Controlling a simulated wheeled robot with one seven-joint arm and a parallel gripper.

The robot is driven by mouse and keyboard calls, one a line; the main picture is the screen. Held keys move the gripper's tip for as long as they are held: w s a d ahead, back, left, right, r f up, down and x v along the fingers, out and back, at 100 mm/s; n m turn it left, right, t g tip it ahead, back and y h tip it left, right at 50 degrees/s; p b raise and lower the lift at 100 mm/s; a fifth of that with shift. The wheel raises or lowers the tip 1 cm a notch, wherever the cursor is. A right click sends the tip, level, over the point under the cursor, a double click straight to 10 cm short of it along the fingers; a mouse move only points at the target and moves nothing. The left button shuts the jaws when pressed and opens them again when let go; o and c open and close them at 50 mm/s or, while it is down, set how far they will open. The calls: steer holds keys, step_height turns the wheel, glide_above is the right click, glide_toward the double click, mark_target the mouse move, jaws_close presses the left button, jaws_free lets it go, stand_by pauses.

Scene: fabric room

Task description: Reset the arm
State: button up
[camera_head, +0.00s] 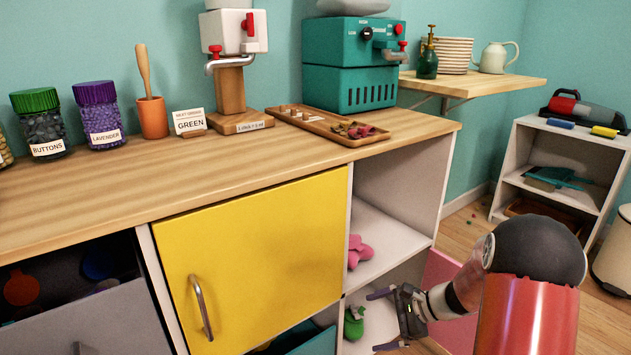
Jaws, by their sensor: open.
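My gripper (383,320) is at the lower middle right, in front of the lower compartment of the open shelf unit (392,190). Its two fingers are spread apart, pointing left, with nothing held between them. A green object (354,322) lies in that lower compartment, just left of my gripper and apart from it as far as I can see. My arm, red with a dark rounded joint, comes up from the bottom right and partly hides a pink panel (440,268).
A yellow cabinet door (255,255) is shut, left of my gripper. A pink toy (358,250) sits on the upper shelf. The wooden counter (200,160) holds jars, a tray (300,118) and machines. A white shelf (535,150) stands right, with floor between.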

steer(key=s+a+r+n+g+h+p, duration=0.1)
steer(key=s+a+r+n+h+p, duration=0.1)
steer(key=s+r+n, duration=0.5)
steer(key=s+a+r+n+h+p, duration=0.1)
steer(key=s+a+r+h+p, duration=0.15)
steer(key=s+r, duration=0.55)
steer(key=s+d+r+n+t+h+p, duration=0.3)
steer(key=s+r+n, duration=0.4)
steer(key=s+r, duration=0.4)
steer(key=shift+d+r+h, duration=0.55)
steer(key=shift+r+h, duration=0.35)
steer(key=shift+h, duration=0.35)
steer(key=shift+s+d+r+t, duration=0.1)
steer(key=shift+s+d+t, duration=0.05)
steer(key=shift+t, duration=0.15)
steer(key=shift+c, duration=0.3)
